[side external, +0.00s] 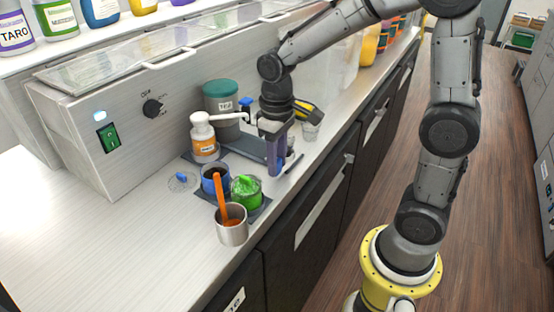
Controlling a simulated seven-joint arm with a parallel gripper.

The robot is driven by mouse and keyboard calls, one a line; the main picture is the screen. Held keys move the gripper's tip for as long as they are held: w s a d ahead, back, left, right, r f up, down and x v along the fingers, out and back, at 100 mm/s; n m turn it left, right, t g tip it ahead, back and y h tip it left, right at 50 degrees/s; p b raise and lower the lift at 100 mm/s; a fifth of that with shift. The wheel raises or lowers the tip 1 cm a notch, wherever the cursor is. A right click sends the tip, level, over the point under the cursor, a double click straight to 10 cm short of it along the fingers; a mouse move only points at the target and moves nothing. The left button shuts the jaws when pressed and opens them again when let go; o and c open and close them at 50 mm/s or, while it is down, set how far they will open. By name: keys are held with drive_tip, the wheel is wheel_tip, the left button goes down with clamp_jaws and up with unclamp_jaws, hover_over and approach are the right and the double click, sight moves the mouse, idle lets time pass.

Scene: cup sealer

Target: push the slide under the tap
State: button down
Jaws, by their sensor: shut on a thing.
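My gripper (277,168) points down over the counter, its bluish-grey fingers low and close together. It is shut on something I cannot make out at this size. A dark flat plate (243,142), which looks like the slide, lies on the counter left of and behind the fingers; my gripper hides part of it. I cannot tell whether they touch. A white spout (232,116) reaches right from the pump bottle (203,135) towards my gripper. I cannot tell whether this spout is the tap.
A blue cup (210,178), a green-filled cup (246,188) and a metal cup (231,232) with an orange stick stand in front. A teal-lidded jar (221,97) stands behind. A clear cup (311,125) is right of my gripper. The left counter is clear.

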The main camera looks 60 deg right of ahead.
drive_tip(key=shift+w, duration=0.1)
drive_tip(key=w, duration=0.9)
drive_tip(key=shift+w+r, duration=0.15)
drive_tip(key=shift+w, duration=0.1)
drive_tip(key=c, duration=0.8)
unclamp_jaws()
drive_tip(key=shift+c, duration=0.2)
wheel_tip(320, 180, up, 14)
drive_tip(key=shift+s, duration=0.1)
